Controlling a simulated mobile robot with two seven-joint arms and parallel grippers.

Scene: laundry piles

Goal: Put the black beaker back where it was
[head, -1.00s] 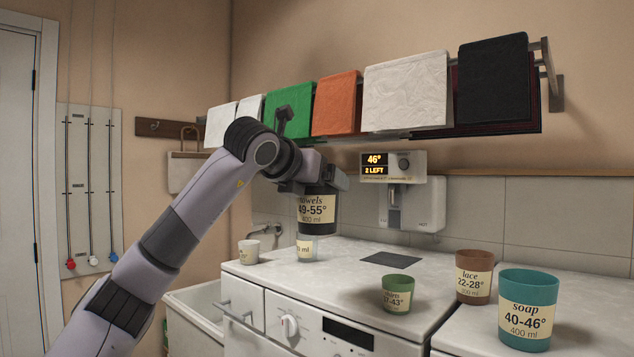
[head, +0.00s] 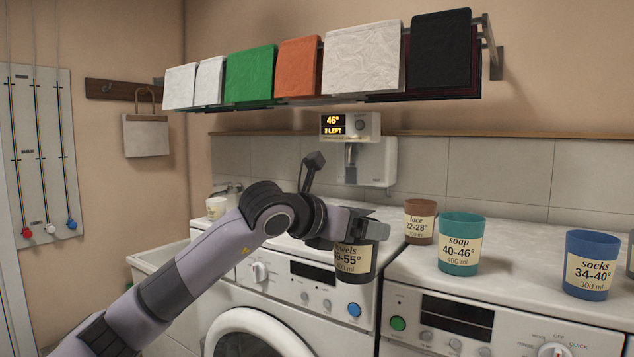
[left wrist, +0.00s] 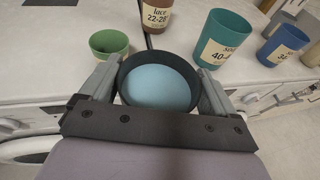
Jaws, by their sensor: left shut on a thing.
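The black beaker (head: 354,264) has a cream label reading "towels", 49-55°, 400 ml. In the left wrist view, the black beaker (left wrist: 124,73) sits between the fingers of my left gripper (left wrist: 158,88) and holds light blue liquid. My right gripper is not in view.
Brown lace (head: 420,221), teal soap (head: 460,243) and blue socks (head: 592,264) beakers stand on the right machine. A green beaker (left wrist: 108,43) stands left of the black one in the wrist view. A dispenser (head: 376,160) is on the wall.

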